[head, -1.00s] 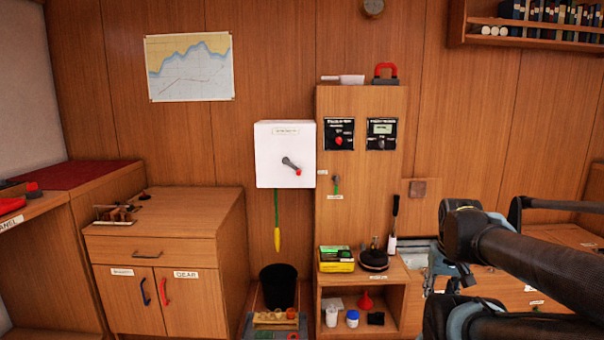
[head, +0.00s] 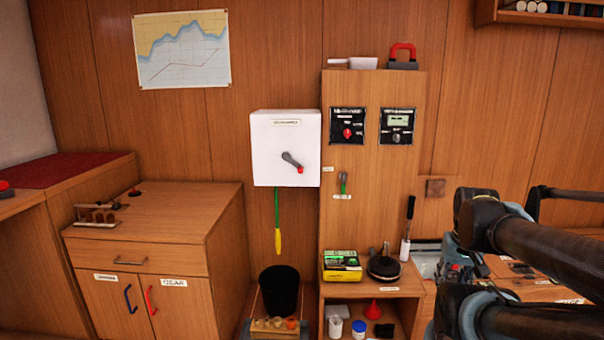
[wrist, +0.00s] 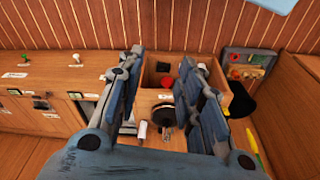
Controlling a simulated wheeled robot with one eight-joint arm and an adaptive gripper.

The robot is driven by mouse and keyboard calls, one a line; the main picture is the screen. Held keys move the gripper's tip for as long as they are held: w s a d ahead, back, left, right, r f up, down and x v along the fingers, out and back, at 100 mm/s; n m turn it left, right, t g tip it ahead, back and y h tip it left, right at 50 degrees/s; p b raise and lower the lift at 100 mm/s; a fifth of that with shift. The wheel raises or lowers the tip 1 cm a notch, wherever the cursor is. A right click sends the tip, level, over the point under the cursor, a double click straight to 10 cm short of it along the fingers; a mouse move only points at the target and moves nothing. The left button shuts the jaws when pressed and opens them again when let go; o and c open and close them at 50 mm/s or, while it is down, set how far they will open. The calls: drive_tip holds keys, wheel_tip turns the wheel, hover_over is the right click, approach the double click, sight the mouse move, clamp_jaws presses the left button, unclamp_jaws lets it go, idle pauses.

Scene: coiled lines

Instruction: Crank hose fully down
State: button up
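A white reel box (head: 266,130) is on the wood wall, with a grey crank arm (head: 290,160) ending in a red knob (head: 300,169). A green hose (head: 277,208) with a yellow end (head: 278,242) hangs straight below the box. The yellow end is above the black bucket (head: 279,291), clear of its rim. In the wrist view the yellow end (wrist: 253,143) shows at the right edge. My gripper (wrist: 163,62) is open with nothing between its fingers. It is away from the crank, which the wrist view does not show. In the head view my arm is at the right.
A tall panel cabinet (head: 372,170) stands right of the box, with a small green-handled lever (head: 343,183) on it. Its lower shelf holds a yellow-green box (head: 341,265) and a black round item (head: 384,265). A low cabinet (head: 160,225) stands at left. The space before the crank looks clear.

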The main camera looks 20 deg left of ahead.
drive_tip(key=shift+s+r, duration=0.2)
drive_tip(key=shift+s, duration=0.05)
drive_tip(key=w+a+r+n+t+h, duration=0.1)
drive_tip(key=w+r+n+t+h, duration=0.15)
drive_tip(key=w+n, duration=0.4)
drive_tip(key=w+a+r+n+t+h, duration=0.1)
drive_tip(key=w+r+n, duration=0.3)
drive_tip(key=w, duration=0.5)
drive_tip(key=w+a+r+n+t, duration=0.45)
drive_tip(key=w+a+n, duration=0.35)
drive_tip(key=w+a, duration=0.3)
drive_tip(key=n+t+y, duration=0.7)
drive_tip(key=n+y, duration=0.1)
drive_tip(key=n, duration=1)
approach(300, 171)
drive_tip(key=shift+h, duration=0.25)
drive_tip(key=x, duration=1.1)
drive_tip(key=shift+w+a, duration=0.15)
drive_tip(key=shift+w, duration=0.15)
